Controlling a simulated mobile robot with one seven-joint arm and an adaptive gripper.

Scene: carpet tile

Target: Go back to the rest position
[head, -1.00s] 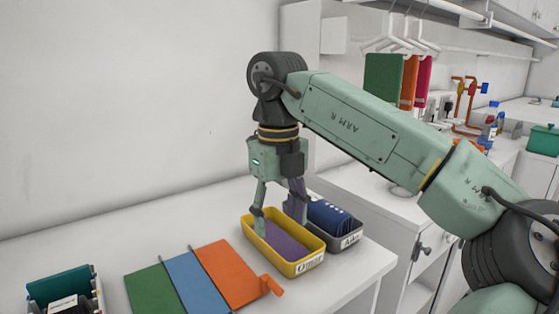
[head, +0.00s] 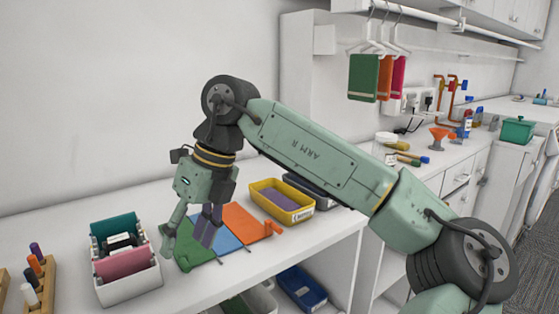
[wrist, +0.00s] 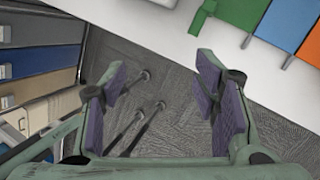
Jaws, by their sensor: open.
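My gripper (head: 189,238) is open and empty. In the head view it hangs in front of the folding board, hiding part of its green and blue panels. The wrist view shows the purple finger pads of my gripper (wrist: 165,95) spread apart, with carpet beyond them and nothing between. The folding board (head: 245,222) lies on the white counter with green, blue and orange panels; its panels also show at the top right of the wrist view (wrist: 277,20).
A yellow bin (head: 299,214) holds something purple; a dark bin is partly hidden behind my arm. A white box (head: 128,292) with teal and pink items stands left. Bins sit on a shelf below. The wrist view shows the counter edge, drawers (wrist: 38,61) and carpet (wrist: 190,70).

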